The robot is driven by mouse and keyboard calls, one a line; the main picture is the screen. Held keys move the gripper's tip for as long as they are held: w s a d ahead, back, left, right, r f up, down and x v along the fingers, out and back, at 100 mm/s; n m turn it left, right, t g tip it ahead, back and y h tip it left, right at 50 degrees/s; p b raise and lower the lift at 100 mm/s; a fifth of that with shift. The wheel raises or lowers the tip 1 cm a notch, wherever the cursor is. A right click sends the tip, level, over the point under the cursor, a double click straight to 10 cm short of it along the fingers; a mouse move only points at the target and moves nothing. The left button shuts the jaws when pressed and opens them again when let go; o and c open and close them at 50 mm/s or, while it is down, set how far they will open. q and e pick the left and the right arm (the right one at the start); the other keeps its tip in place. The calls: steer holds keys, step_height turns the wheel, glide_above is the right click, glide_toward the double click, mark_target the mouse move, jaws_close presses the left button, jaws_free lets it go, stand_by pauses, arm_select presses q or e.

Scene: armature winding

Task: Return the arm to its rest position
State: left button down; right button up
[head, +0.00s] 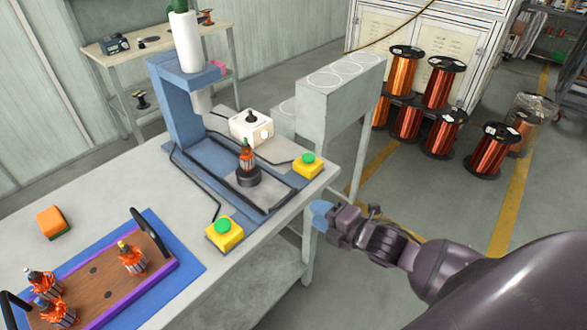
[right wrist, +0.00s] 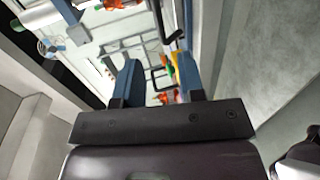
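My right arm comes in from the lower right in the head view. Its gripper (head: 322,214) is in the air beside the table's right edge, just right of the winding press (head: 178,110). In the right wrist view the two blue fingers of this gripper (right wrist: 159,74) stand apart with nothing between them. An armature with copper windings (head: 246,158) stands upright on a black round holder (head: 248,177) in the press, apart from the gripper. My left gripper shows in neither view.
Yellow boxes with green buttons (head: 308,164) (head: 224,233) stand at the press's front. A wooden tray (head: 98,286) with several armatures lies on a blue mat (head: 190,268). A grey stand (head: 335,95) is behind the gripper. Copper spools (head: 492,150) stand on the floor, with open floor between.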

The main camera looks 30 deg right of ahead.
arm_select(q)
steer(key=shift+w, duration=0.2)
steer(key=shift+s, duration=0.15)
arm_select(e)
steer(key=s+a+f+m+g+h, duration=0.1)
steer(key=s+f+m+g+h, duration=0.2)
steer(key=s+f+m, duration=1)
steer(key=s+m+h, duration=0.2)
steer(key=m, duration=0.5)
steer(key=shift+m+h, duration=0.3)
steer(key=shift+m, duration=0.1)
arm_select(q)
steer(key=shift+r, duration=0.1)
arm_select(e)
steer(key=shift+f, duration=0.1)
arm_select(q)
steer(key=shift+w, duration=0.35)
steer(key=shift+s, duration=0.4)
